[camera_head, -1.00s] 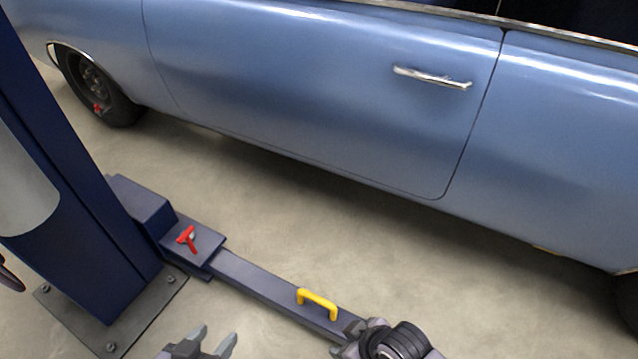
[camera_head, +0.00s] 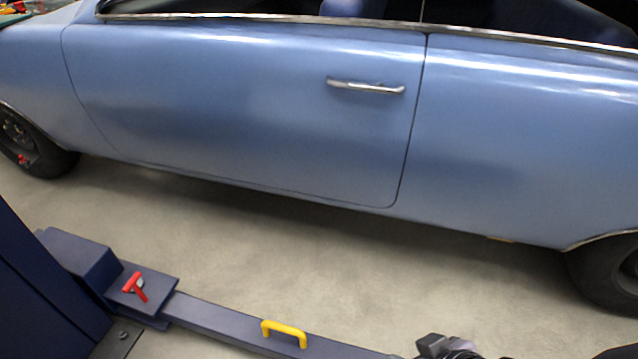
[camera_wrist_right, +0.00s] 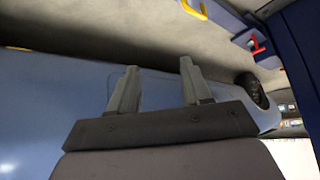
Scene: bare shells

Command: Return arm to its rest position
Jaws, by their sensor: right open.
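My right gripper (camera_wrist_right: 160,88) shows in the right wrist view. Its two grey fingers stand apart with nothing between them. The blue car body (camera_wrist_right: 60,110) lies behind and beside it, and the floor shows above. The rest of the right arm cannot be made out for sure in the head view. My left gripper is in neither view.
A blue car (camera_head: 250,110) with a chrome door handle (camera_head: 366,87) spans the back. A dark blue lift arm (camera_head: 215,317) with a red lever (camera_head: 135,286) and yellow handle (camera_head: 284,332) crosses the bottom. Bare floor (camera_head: 300,270) lies between.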

